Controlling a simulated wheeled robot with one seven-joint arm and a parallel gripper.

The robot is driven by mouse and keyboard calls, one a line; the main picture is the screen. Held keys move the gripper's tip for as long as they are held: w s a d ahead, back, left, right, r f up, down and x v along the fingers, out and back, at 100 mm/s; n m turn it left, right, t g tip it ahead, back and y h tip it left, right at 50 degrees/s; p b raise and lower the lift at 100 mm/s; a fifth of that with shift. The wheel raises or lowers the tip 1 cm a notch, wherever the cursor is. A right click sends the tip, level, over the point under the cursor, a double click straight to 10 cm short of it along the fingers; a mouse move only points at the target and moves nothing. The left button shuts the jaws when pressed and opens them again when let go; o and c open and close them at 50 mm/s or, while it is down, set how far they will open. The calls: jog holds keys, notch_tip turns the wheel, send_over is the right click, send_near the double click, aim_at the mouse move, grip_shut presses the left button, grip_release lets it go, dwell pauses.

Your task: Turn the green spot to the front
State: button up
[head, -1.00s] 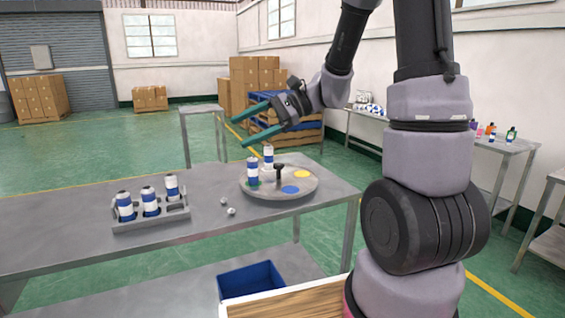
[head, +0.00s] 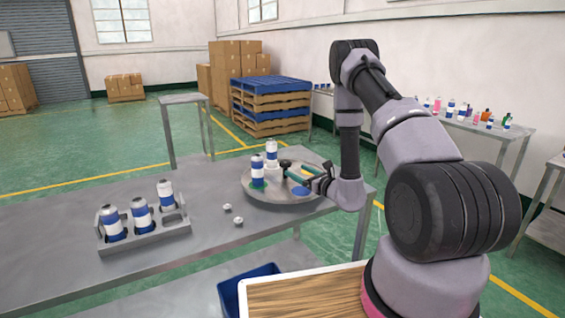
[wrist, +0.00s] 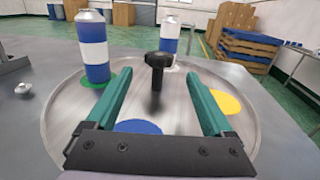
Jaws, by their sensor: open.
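The grey turntable (head: 262,195) stands on the table with a black knob (wrist: 160,60) on a central post. The green spot (wrist: 98,77) is at its left, partly hidden under a blue-and-white can (wrist: 94,47). The blue spot (wrist: 138,127) is on the near side, partly behind my gripper. The yellow spot (wrist: 226,101) is at the right. A second can (wrist: 170,36) stands at the back. My gripper (wrist: 159,80) is open, low over the turntable, its teal fingers either side of the knob post; contact cannot be told.
A grey rack (head: 150,239) with several blue-and-white cans stands left on the table (head: 60,215). Two small silvery pieces (head: 238,221) lie between rack and turntable. A blue bin (head: 232,287) is below the table's front edge.

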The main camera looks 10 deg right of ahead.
send_over(281, 175)
jog(key=shift+r, duration=0.1)
dwell(0.4)
grip_shut()
